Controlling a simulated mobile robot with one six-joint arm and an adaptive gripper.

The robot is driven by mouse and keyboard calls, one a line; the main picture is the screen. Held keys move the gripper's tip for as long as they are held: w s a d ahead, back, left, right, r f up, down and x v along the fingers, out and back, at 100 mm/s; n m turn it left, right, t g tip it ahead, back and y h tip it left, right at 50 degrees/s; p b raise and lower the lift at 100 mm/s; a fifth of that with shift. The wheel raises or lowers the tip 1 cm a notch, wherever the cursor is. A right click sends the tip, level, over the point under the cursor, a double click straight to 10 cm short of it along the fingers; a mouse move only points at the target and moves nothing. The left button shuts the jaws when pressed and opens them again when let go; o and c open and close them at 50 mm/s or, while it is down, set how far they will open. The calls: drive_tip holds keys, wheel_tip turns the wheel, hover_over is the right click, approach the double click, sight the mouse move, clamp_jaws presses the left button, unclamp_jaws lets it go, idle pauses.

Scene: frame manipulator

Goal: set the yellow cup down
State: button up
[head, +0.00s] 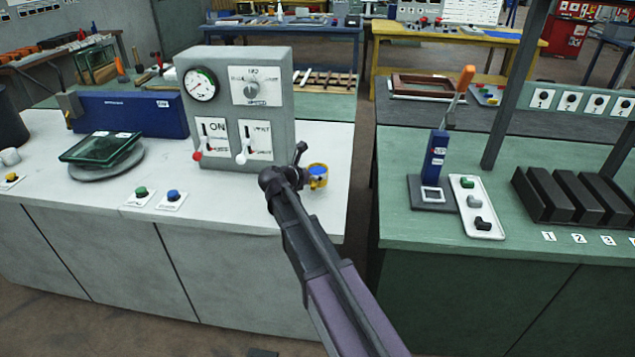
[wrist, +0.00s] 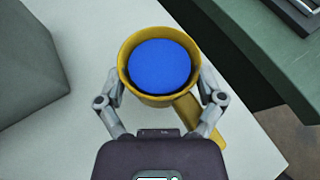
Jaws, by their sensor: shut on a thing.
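The yellow cup (head: 319,183) is at the right end of the white counter (head: 327,215) in the head view, just right of my gripper (head: 300,172). In the wrist view the yellow cup (wrist: 127,68) is seen from above, with a flat blue surface (wrist: 160,66) inside it and its handle (wrist: 190,115) toward the lower right. My gripper (wrist: 160,92) is shut on the cup, one finger on each side. The cup looks upright. I cannot tell whether its base touches the counter.
A grey control box (head: 240,110) with a gauge and switches stands left of the cup. Green (head: 141,193) and blue (head: 172,197) buttons sit near the front edge. A gap separates the white counter from the green bench (head: 415,222) on the right.

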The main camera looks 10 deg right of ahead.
sight(318, 181)
drive_tip(key=shift+d, duration=0.1)
drive_tip(key=shift+w+d, duration=0.1)
drive_tip(key=shift+d, duration=0.15)
drive_tip(key=shift+w+d+f+b, duration=0.1)
drive_tip(key=shift+d+f+b, duration=0.2)
drive_tip(key=shift+f+b, duration=1.55)
drive_tip(key=shift+f, duration=0.1)
drive_tip(key=o, duration=0.8)
drive_tip(key=shift+o, duration=0.2)
